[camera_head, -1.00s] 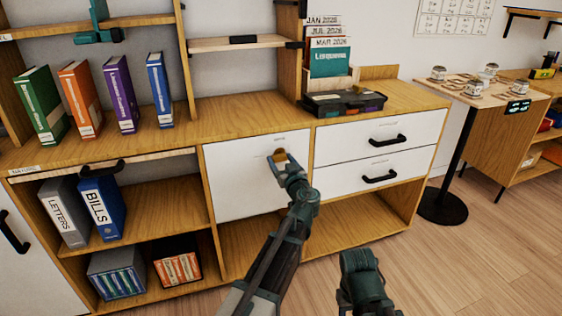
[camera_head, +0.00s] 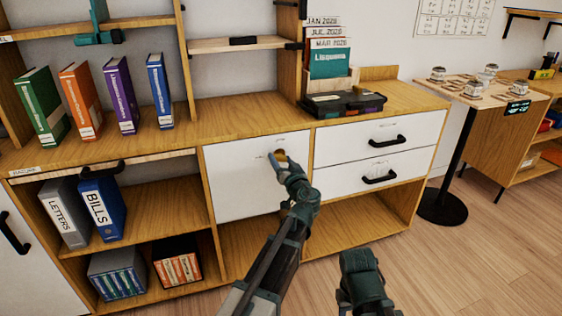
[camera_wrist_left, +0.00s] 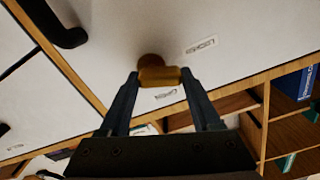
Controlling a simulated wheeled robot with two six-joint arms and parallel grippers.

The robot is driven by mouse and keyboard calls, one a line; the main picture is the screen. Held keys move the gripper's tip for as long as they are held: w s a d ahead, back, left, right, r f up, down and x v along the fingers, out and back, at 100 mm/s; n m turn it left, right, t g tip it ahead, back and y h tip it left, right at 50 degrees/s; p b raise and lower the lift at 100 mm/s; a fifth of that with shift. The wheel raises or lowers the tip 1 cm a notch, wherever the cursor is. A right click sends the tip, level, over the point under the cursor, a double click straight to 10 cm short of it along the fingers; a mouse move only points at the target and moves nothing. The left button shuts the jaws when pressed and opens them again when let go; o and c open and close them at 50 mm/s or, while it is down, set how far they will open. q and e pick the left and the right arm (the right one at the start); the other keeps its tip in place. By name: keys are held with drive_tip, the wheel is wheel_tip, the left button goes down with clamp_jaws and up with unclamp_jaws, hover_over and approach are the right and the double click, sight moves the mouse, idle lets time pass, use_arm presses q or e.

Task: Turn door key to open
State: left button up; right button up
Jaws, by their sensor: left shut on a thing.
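The brass door key (camera_wrist_left: 158,76) sits in a round brass lock on the white cabinet door (camera_head: 240,182). My left gripper (camera_wrist_left: 160,85) is shut on the key's bow, one finger on each side of it, in the left wrist view. In the head view the left gripper (camera_head: 277,160) is at the upper right of the door and partly hides the key. The door looks flush with the cabinet front. My right gripper is not clearly seen; a dark green part of my right arm (camera_head: 362,282) shows at the bottom, and its fingertips cannot be made out.
Two white drawers with black handles (camera_head: 386,140) are right of the door. Open shelves with binders (camera_head: 103,205) are to the left. A black organiser case (camera_head: 344,102) lies on the cabinet top. A small stand (camera_head: 456,130) is farther right. The floor in front is clear.

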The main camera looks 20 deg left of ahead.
use_arm(q)
drive_tip(key=m, duration=0.3)
drive_tip(key=shift+w+d+r+m, duration=0.1)
drive_tip(key=shift+r+m, duration=0.1)
drive_tip(key=shift+m, duration=0.2)
drive_tip(key=m, duration=0.3)
drive_tip(key=shift+d+r+m, duration=0.1)
drive_tip(key=shift+d+m, duration=0.05)
drive_tip(key=shift+m, duration=0.15)
drive_tip(key=m, duration=0.6)
drive_tip(key=shift+w+d+m+p, duration=0.25)
drive_tip(key=shift+d+m+p, duration=0.05)
drive_tip(key=o, duration=1.4)
